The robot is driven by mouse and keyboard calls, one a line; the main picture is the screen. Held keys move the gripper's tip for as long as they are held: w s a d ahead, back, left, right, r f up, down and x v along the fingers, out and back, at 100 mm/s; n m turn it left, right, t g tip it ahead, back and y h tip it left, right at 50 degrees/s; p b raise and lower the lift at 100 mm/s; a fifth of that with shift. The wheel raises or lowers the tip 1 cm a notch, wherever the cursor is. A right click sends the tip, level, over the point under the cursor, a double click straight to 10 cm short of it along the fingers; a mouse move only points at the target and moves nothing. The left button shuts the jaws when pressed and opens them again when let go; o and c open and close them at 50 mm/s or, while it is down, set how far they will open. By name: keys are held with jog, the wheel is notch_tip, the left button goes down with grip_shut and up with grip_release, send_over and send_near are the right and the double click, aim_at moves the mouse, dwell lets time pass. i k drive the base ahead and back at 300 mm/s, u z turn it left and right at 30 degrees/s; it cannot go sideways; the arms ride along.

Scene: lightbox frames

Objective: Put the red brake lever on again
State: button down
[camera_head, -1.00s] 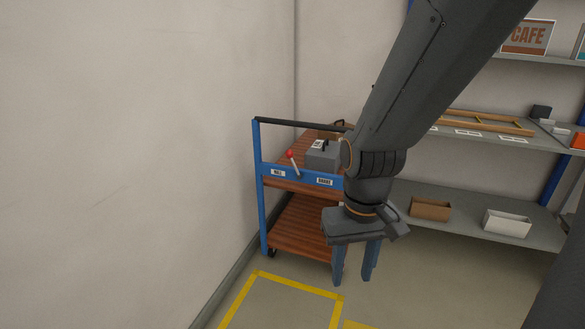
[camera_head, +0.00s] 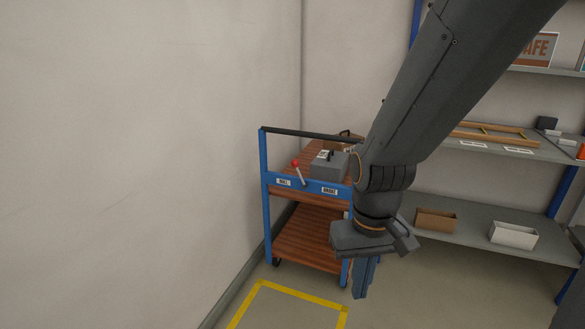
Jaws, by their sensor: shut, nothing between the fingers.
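The brake lever is a thin grey rod with a red knob (camera_head: 295,163) on the front rail of a blue-framed cart (camera_head: 265,190) with wooden shelves. It tilts to the left, toward the label "ROLL" (camera_head: 284,182). A second label, "BRAKE" (camera_head: 329,190), is on the rail to the right of the lever's foot. My gripper (camera_head: 360,292) points down in front of the cart's right side, to the right of and below the lever, clear of it. Its blue fingers are shut together and hold nothing. My arm hides the right end of the cart.
A grey box with a handle (camera_head: 329,165) sits on the cart's top shelf. A yellow floor line (camera_head: 300,296) marks the floor before the cart. A plain wall (camera_head: 120,160) is close on the left. Shelves with a brown box (camera_head: 436,220) and a white box (camera_head: 513,235) stand at the right.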

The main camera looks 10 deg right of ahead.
aim_at(295, 163)
jog(key=k, duration=1.25)
jog(key=u, duration=0.7)
jog(key=i, duration=0.85)
jog(key=u, duration=0.45)
jog(key=i, duration=0.65)
jog(key=z, duration=0.85)
jog(key=i, duration=0.75)
jog(key=z, duration=0.7)
